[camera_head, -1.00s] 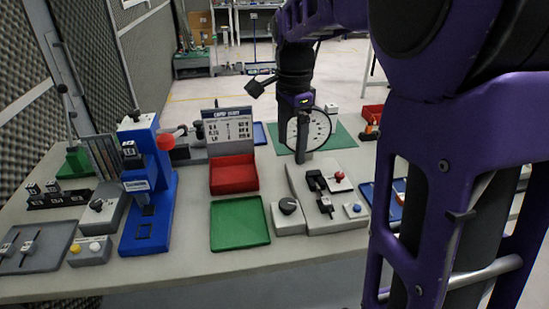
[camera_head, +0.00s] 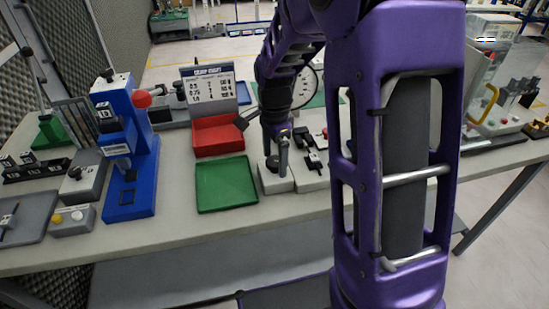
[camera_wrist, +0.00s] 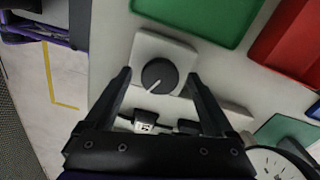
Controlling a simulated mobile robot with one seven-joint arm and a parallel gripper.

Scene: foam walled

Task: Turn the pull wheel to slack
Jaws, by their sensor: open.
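The pull wheel is a round black knob (camera_wrist: 160,76) with a white pointer line, on a light grey square block (camera_wrist: 146,45). In the wrist view the line points toward the lower left. In the head view the knob is largely hidden by my arm, while its block (camera_head: 275,183) shows right of the green tray. My gripper (camera_wrist: 159,78) is open, with one finger on each side of the knob in the wrist view. Whether the fingers touch it, I cannot tell. In the head view my gripper (camera_head: 283,158) is just over the block.
The green tray (camera_head: 226,185) lies left of the block, with the red bin (camera_head: 218,135) behind it. A panel with black clamps (camera_head: 313,162) stands close on the right. A dial gauge (camera_head: 306,88) is behind my arm. The blue press (camera_head: 130,150) is farther left.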

